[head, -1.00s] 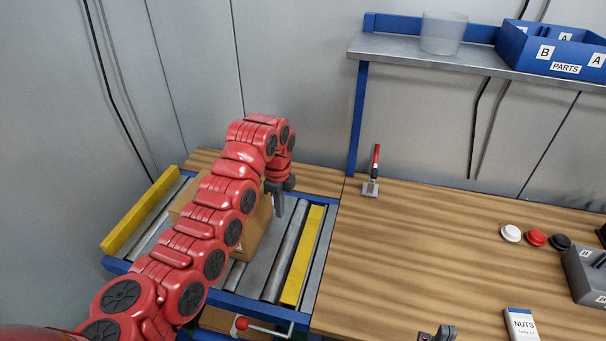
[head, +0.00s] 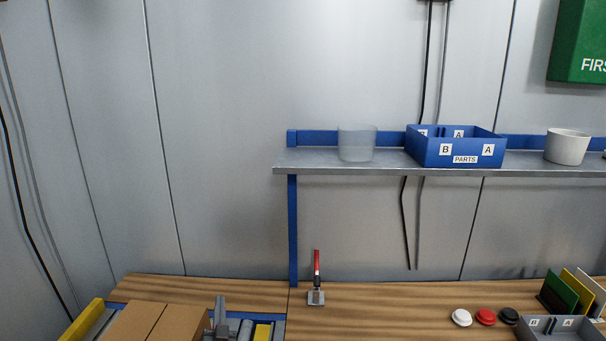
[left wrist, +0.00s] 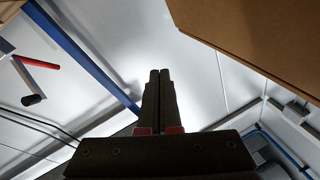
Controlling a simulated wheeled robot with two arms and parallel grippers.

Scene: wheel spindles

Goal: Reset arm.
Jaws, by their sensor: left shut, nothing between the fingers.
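My left gripper (head: 221,306) shows at the bottom of the head view, its fingers pointing up beside the right side of a cardboard box (head: 160,322). In the left wrist view the two dark fingers of my left gripper (left wrist: 159,90) lie together, shut and empty. The box (left wrist: 265,35) fills the upper right of that view, apart from the fingers. The rest of my left arm is below the head view's frame. My right gripper is in neither current view.
The box sits on a roller conveyor with yellow rails (head: 84,323). A red-handled toggle clamp (head: 316,290) stands on the wooden bench (head: 380,310). A shelf (head: 390,160) holds a clear cup (head: 357,143), a blue parts bin (head: 455,152) and a white pot (head: 567,147).

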